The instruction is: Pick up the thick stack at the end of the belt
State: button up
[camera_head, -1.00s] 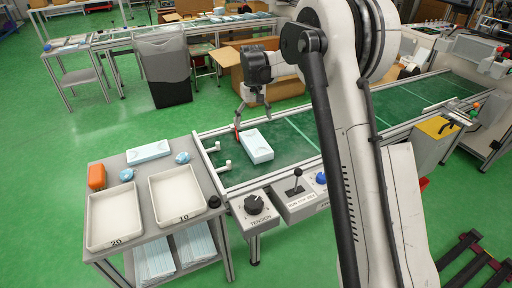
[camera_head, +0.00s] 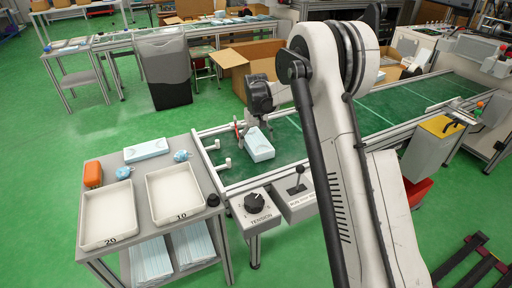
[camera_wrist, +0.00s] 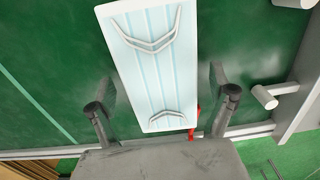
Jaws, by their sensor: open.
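The thick stack (camera_head: 258,147) is a light blue block of masks lying flat on the green belt (camera_head: 287,133), near the belt's left end in the head view. In the wrist view the stack (camera_wrist: 152,62) shows its pleated top with two white ear loops. My gripper (camera_head: 254,128) is just above the stack's far end in the head view. In the wrist view my gripper (camera_wrist: 165,95) is open, with one finger on each side of the stack's near end. I cannot tell whether a finger touches it. Nothing is held.
Two white posts (camera_head: 222,165) stand at the belt's end. A side table holds trays marked 20 (camera_head: 107,214) and 10 (camera_head: 174,193), an orange box (camera_head: 93,174) and another flat blue pack (camera_head: 147,149). The control box with a tension knob (camera_head: 254,203) stands along the near belt edge.

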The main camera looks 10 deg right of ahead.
jog(key=shift+f, duration=0.15)
jog(key=c, duration=1.3)
jog(key=shift+o, duration=0.2)
